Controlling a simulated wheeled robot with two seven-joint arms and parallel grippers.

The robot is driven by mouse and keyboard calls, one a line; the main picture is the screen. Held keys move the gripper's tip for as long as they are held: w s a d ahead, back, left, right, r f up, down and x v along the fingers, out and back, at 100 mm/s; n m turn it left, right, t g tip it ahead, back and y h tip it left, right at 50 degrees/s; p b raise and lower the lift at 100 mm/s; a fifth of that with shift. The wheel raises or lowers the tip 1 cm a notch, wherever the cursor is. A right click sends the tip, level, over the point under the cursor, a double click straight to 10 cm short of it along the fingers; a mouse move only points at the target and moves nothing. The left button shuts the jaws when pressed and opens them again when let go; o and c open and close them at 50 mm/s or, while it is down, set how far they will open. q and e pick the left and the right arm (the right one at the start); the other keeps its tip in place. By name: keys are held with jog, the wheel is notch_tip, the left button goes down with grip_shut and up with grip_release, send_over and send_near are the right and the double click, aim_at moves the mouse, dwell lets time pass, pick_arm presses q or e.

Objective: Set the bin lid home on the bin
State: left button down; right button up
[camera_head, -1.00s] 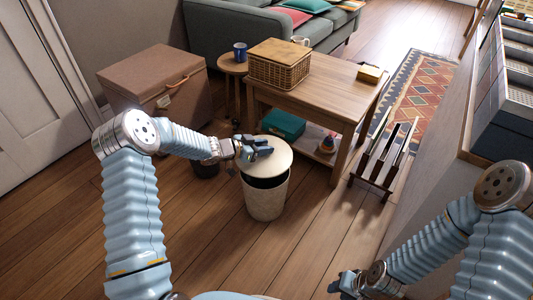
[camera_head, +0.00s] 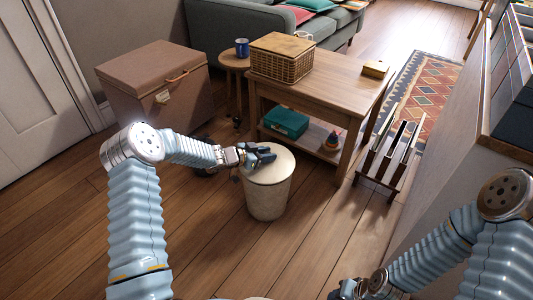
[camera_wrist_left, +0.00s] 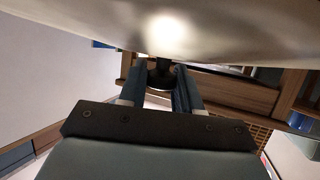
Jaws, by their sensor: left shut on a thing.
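The cream bin (camera_head: 267,198) stands on the wooden floor in front of the low table. The round, pale bin lid (camera_head: 281,163) lies across the bin's top, with no dark gap showing at the rim in the head view. My left gripper (camera_head: 262,155) is over the lid's left part, shut on its knob. In the left wrist view the lid (camera_wrist_left: 220,28) fills the top, and the dark knob (camera_wrist_left: 161,76) is between my left fingers. The knob is hidden by the fingers in the head view. My right gripper (camera_head: 345,290) is low at the bottom edge, its jaws unclear.
A wooden table (camera_head: 345,78) with a wicker basket (camera_head: 282,57) on top and a green box (camera_head: 286,122) on its shelf stands behind the bin. A slatted rack (camera_head: 385,160) is to the right. A brown chest (camera_head: 155,88) is at the left. Floor in front is clear.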

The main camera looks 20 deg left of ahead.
pick_arm(q)
jog(key=shift+f+b, duration=0.55)
jog(key=shift+f, duration=0.2)
dwell(0.7)
jog(key=c, duration=0.7)
grip_release()
jog(key=p+v, duration=0.2)
jog(key=v, duration=1.1)
jog(key=shift+s+a+r, duration=0.2)
jog(key=shift+s+a, duration=0.05)
jog(key=s+d+f+n+g+y+p, duration=0.25)
jog(key=s+d+n, duration=0.2)
jog(key=d, duration=0.25)
jog(key=s+d+f+n+g+y+p, duration=0.1)
jog(key=s+d+f+n+p, duration=0.25)
jog(key=s+d, duration=0.25)
jog(key=s+d+n+g+p, duration=0.1)
jog(key=s+d+g+p, duration=0.1)
jog(key=s, duration=0.7)
jog(key=s+d+f+n+g+y+p, duration=0.1)
jog(key=s+g, duration=0.3)
jog(key=s, duration=0.5)
jog(key=shift+d+p, duration=0.35)
jog(key=shift+d, duration=0.15)
